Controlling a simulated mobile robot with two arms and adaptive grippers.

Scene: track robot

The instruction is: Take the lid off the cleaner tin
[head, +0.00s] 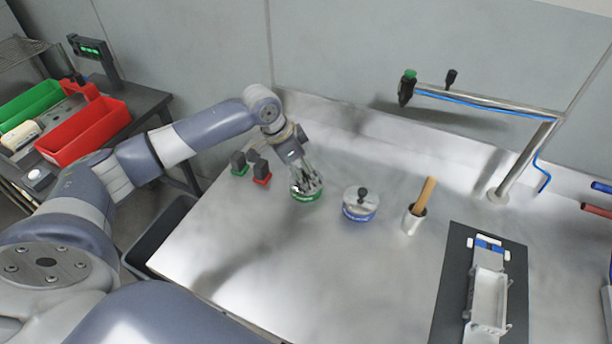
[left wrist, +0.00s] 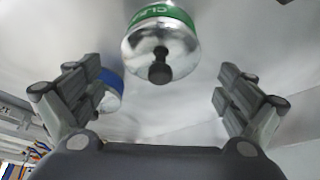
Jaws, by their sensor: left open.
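The cleaner tin (head: 309,197) stands on the metal bench, with a green band around its side. In the left wrist view the tin's green band (left wrist: 165,14) reads "CLE". Its silver lid (left wrist: 150,42) is on, with a black knob (left wrist: 160,73) in the middle. My left gripper (head: 306,185) is just above the tin and hides much of its top in the head view. In the left wrist view its fingers (left wrist: 160,76) are wide apart, one on each side of the knob, not touching it. My right gripper is not in view.
A blue-banded tin (head: 360,205) with a black knob stands close on the right. Beyond it are a cup with a wooden handle (head: 423,195) and a dark mat (head: 447,290) with a white fixture. Green and red black-topped blocks (head: 262,179) sit left. The front bench is clear.

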